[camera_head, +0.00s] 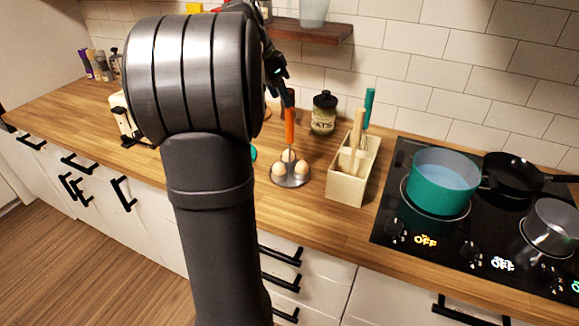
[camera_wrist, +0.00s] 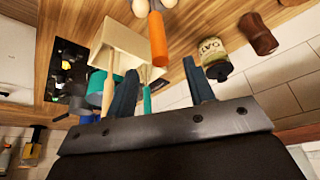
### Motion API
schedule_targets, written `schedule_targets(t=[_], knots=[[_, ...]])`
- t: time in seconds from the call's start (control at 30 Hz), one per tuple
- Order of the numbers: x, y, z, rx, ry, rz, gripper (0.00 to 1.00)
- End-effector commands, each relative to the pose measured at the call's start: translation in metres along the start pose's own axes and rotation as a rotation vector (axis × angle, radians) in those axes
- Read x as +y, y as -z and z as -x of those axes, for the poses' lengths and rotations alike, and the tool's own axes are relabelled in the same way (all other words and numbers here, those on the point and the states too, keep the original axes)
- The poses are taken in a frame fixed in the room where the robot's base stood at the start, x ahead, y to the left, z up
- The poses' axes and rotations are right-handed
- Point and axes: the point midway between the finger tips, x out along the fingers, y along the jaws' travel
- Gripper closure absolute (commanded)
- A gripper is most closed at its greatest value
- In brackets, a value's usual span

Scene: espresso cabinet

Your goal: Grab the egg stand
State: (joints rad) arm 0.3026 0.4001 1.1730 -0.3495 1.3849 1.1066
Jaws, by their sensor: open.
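The egg stand (camera_head: 291,178) stands upright on the wooden counter, a round metal base with eggs around an upright orange handle (camera_head: 290,127). In the wrist view the orange handle (camera_wrist: 157,40) points toward my gripper (camera_wrist: 160,82), in line with the gap between the two dark fingers and just past their tips. My gripper is open, with nothing held. In the head view my gripper (camera_head: 286,98) is just above the handle's top, partly hidden by my arm. Whether a finger touches the handle I cannot tell. The stand's base is mostly cut off in the wrist view.
A cream utensil holder (camera_head: 346,190) stands close right of the stand; its utensils rise high. An oats jar (camera_head: 323,115) is behind. A teal pot (camera_head: 438,190) sits on the stove at right. A wooden shelf (camera_head: 312,30) hangs above. The counter's front strip is clear.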

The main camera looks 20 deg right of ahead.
Motion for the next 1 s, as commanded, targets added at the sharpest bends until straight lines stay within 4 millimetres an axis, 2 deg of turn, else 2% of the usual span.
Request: schedule_targets(t=[0.03,0.13,0.47,0.7,1.0], knots=[[0.001,0.0,-0.013,-0.002,-0.004,0.0,0.51],[0.001,0.0,-0.03,-0.002,-0.003,0.0,0.51],[0.001,-0.001,-0.059,-0.002,-0.002,0.002,0.51],[0.002,-0.001,-0.094,-0.001,-0.001,0.001,0.51],[0.001,-0.001,-0.101,0.0,0.001,0.001,0.51]])
